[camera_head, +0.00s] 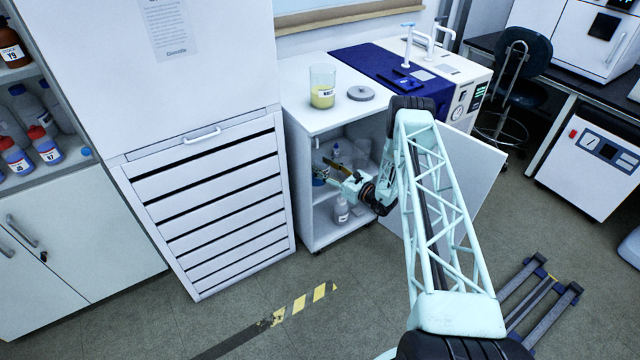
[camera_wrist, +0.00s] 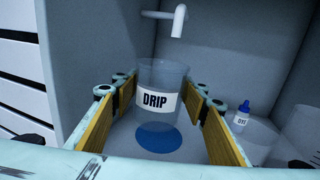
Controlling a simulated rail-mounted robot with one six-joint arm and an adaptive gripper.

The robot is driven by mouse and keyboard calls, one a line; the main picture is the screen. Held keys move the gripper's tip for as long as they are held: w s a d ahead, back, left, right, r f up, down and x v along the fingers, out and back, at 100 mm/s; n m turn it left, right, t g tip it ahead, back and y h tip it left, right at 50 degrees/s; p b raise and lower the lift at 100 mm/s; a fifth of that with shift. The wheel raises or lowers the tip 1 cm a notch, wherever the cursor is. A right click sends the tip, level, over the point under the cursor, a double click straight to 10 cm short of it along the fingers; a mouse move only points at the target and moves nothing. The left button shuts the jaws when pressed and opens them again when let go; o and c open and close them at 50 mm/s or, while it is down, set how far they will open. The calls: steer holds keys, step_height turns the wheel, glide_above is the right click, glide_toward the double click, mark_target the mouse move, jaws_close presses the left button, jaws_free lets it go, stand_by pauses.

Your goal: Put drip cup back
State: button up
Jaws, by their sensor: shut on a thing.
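The drip cup (camera_wrist: 160,78) is a clear cup with a white DRIP label, upright in the wrist view. My gripper (camera_wrist: 160,98) has its yellow-padded fingers on both sides of the cup and is shut on it. A round blue spot (camera_wrist: 158,138) lies on the cabinet floor, below the cup in the picture. A white spout (camera_wrist: 179,22) hangs above and slightly right of the cup. In the head view, my gripper (camera_head: 332,172) reaches into the open cabinet (camera_head: 305,205); the cup is hard to make out there.
A small DYE bottle (camera_wrist: 241,117) and clear vessels (camera_wrist: 300,130) stand right of my gripper. The cabinet's left wall (camera_wrist: 75,60) is close. The open door (camera_head: 475,175) stands to the right. A beaker of yellow liquid (camera_head: 322,88) and a grey lid (camera_head: 360,93) are on top.

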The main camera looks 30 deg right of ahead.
mark_target(318, 158)
steer(key=shift+m+h, duration=0.4)
steer(key=shift+h, duration=0.2)
steer(key=w+r, duration=0.1)
steer(key=w+r+b, duration=0.1)
steer(key=w, duration=0.1)
steer(key=shift+w+a+r, duration=0.15)
steer(key=shift+w, duration=0.05)
steer(key=shift+w+r+t+h+b, duration=0.3)
steer(key=shift+w+r+b, duration=0.15)
steer(key=shift+w+r, duration=0.15)
steer(key=shift+f+b, duration=0.8)
steer(key=shift+f, duration=2.3)
steer(key=shift+f, duration=0.1)
steer(key=shift+f+b, duration=0.55)
steer(key=shift+f, duration=1.25)
steer(key=shift+f, duration=0.1)
steer(key=o, duration=1)
